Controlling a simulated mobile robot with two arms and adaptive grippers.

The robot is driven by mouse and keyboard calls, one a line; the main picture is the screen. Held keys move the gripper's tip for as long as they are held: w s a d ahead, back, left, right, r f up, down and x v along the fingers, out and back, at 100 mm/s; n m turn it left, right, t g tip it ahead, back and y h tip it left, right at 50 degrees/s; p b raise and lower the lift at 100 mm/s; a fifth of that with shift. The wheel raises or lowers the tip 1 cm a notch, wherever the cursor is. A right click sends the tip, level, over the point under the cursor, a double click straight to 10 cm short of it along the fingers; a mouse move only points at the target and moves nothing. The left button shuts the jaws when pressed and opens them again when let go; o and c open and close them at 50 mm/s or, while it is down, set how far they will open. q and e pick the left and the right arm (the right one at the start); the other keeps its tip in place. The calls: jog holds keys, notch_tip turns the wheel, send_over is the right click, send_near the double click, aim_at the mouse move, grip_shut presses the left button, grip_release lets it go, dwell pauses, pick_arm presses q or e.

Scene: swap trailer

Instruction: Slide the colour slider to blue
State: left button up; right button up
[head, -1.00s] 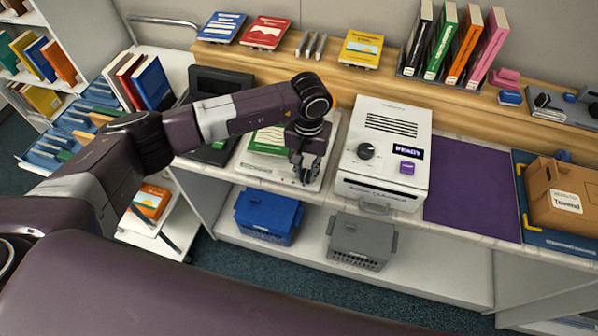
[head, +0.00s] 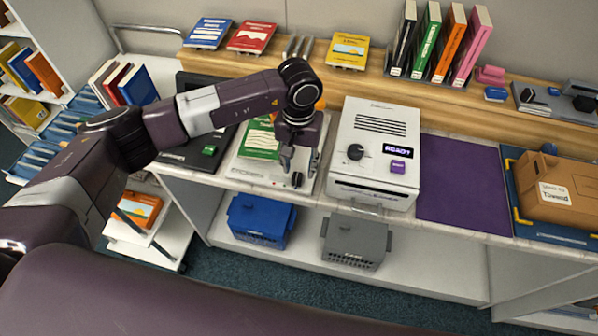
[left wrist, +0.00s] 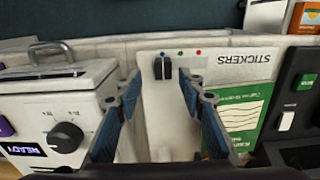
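The sticker machine (head: 250,176) is a pale flat unit marked STICKERS, with a green booklet (head: 262,140) on it. In the left wrist view its black slider knob (left wrist: 163,68) sits below the leftmost of three dots, which looks blue. The green and red dots lie to its right in that picture. My left gripper (head: 299,166) is just above the machine's front right part. In the left wrist view its fingers (left wrist: 158,82) are open, with the knob showing between the tips, nearer the right one. Contact with it is not visible. My right gripper is out of view.
A white machine (head: 375,150) with a dial and READY display stands close to the right of the gripper. A black device (head: 196,150) stands to the left. A purple mat (head: 461,185) is bare. Blue (head: 260,220) and grey (head: 355,240) crates sit on the shelf below.

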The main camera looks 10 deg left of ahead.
aim_at(299, 176)
pick_arm(q)
notch_tip(299, 176, up, 8)
dwell(0.6)
